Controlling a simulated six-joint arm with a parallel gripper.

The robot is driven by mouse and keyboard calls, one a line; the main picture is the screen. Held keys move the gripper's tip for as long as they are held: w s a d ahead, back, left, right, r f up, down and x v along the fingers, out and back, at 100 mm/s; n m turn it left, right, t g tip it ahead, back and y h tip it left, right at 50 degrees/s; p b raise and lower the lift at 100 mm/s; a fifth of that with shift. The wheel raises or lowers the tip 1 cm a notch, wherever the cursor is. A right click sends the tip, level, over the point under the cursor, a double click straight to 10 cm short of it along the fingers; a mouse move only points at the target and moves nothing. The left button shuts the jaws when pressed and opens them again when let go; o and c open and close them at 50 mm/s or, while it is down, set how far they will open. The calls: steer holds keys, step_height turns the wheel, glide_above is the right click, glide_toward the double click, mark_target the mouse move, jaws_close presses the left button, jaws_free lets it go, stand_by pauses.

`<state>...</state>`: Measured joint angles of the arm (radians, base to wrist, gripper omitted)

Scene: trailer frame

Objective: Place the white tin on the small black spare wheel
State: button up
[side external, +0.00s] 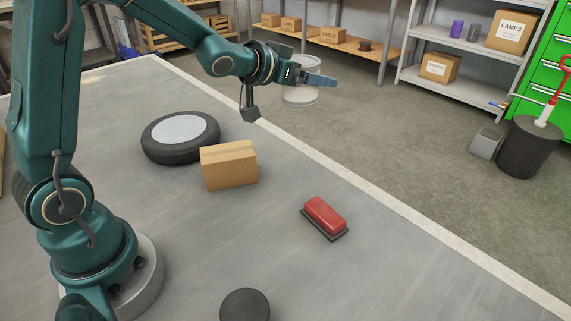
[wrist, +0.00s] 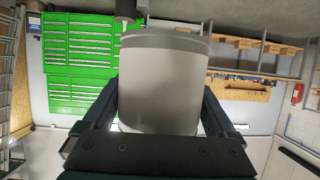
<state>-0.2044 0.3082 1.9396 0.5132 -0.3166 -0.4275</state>
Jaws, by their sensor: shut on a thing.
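My gripper (side external: 318,79) is shut on the white tin (side external: 300,95), raised and reaching out level toward the far right of the table. The tin also shows in the wrist view (wrist: 160,85), a pale grey-white cylinder between the two fingers. In the side view a finger covers part of it. A black wheel with a light grey, flat centre (side external: 180,128) lies flat on the table, left of and lower than the tin and well apart from it. The wheel does not show in the wrist view.
A cardboard box (side external: 229,167) stands beside the wheel on its right. A red block on a dark base (side external: 325,217) lies right of centre, and a dark round object (side external: 245,305) is at the front. The table's pale edge strip (side external: 365,186) runs along the right. Shelves stand beyond.

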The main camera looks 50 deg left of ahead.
steer(key=s+a+n+g+y, duration=0.1)
steer(key=s+a+n+y, duration=0.1)
steer(key=a, duration=0.5)
steer(key=s+a+f+n+g+y, duration=0.1)
steer(key=a+n+y, duration=0.3)
steer(key=a, duration=0.4)
steer(key=shift+s+a+f+n+g+y, duration=0.3)
steer(key=shift+s+n+y, duration=0.1)
steer(key=shift+s+y, duration=0.3)
steer(key=s+a+n+g+y, duration=0.1)
steer(key=a, duration=0.1)
steer(key=s+a+n+y, duration=0.1)
steer(key=s+a, duration=0.1)
steer(key=s+a+f+n+g, duration=0.1)
steer(key=a, duration=0.1)
steer(key=shift+s+a+f+g+y, duration=0.1)
steer(key=shift+s+a+g+y, duration=0.1)
steer(key=shift+s+g+y, duration=0.15)
steer(key=n+g+y, duration=0.2)
steer(key=n+g, duration=0.2)
steer(key=g, duration=0.1)
glide_above(178, 123)
steer(key=shift+t, duration=0.25)
step_height(178, 123, down, 4)
steer(key=shift+s, duration=0.1)
steer(key=shift+y, duration=0.25)
steer(key=shift+f, duration=2.6)
steer(key=shift+f, duration=0.1)
steer(key=o, duration=1.4)
steer(key=shift+f, duration=0.1)
